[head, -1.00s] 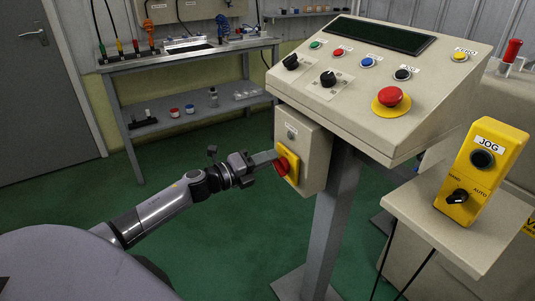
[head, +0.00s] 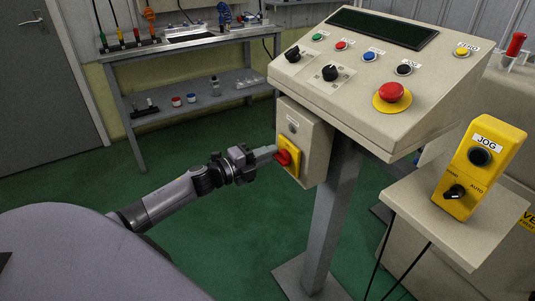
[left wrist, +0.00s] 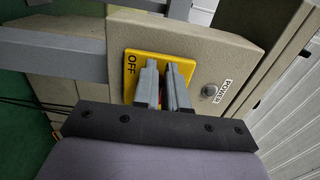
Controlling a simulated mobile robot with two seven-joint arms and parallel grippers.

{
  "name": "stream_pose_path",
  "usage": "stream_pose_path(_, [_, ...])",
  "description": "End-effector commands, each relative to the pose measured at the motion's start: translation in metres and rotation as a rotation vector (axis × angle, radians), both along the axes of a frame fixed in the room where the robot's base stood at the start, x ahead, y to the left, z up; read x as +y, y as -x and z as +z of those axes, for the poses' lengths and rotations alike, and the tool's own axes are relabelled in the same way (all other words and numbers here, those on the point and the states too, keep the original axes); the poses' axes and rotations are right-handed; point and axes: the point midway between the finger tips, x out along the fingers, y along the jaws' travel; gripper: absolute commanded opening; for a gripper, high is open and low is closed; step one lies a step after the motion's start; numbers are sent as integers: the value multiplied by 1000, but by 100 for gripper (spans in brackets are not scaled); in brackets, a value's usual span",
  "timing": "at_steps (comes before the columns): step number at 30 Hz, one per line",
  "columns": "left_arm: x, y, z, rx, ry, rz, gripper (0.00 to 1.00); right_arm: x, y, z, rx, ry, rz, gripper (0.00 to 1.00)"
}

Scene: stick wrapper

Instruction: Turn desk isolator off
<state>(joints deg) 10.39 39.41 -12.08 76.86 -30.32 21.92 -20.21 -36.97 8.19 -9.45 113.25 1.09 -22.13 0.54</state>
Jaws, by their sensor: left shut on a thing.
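The desk isolator is a red knob (head: 283,158) on a yellow plate (head: 293,151), on the side of a beige box (head: 314,150) under the control desk. My left gripper (head: 272,153) reaches it from the left and is shut on the red knob. In the left wrist view the two grey fingers (left wrist: 164,72) stand over the yellow plate (left wrist: 131,88), with the knob mostly hidden between them. An "OFF" label (left wrist: 131,64) shows sideways on the plate beside the fingers. The knob's exact angle cannot be told. My right gripper is out of view.
The sloped control desk (head: 440,110) with buttons, switches and a red stop button (head: 391,91) overhangs the box. A grey post (head: 330,225) holds it up. A yellow JOG box (head: 480,170) stands on a shelf at right. Green floor is clear around my left arm.

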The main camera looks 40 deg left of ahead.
Motion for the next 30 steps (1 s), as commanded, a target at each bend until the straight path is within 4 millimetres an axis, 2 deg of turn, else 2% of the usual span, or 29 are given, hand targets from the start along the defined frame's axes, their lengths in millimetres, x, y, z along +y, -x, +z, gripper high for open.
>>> stream_pose_path(1, [-13, 4, -6, 5, 4, -33, 0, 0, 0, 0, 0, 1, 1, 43])
stream_pose_path(6, [-13, 4, -5, 5, 4, -34, 0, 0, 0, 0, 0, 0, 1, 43])
stream_pose_path(7, [-13, 4, -5, 5, 4, -34, 21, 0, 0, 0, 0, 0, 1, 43])
stream_pose_path(10, [-13, 4, -5, 3, 3, -33, 54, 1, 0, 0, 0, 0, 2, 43])
stream_pose_path(11, [-12, 4, -5, 3, 3, -32, 59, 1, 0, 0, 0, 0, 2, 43])
stream_pose_path(22, [-6, 6, -3, 2, 0, -22, 59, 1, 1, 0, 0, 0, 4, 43])
stream_pose_path(30, [5, 33, -5, 6, 1, -23, 59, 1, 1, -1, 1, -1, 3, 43])
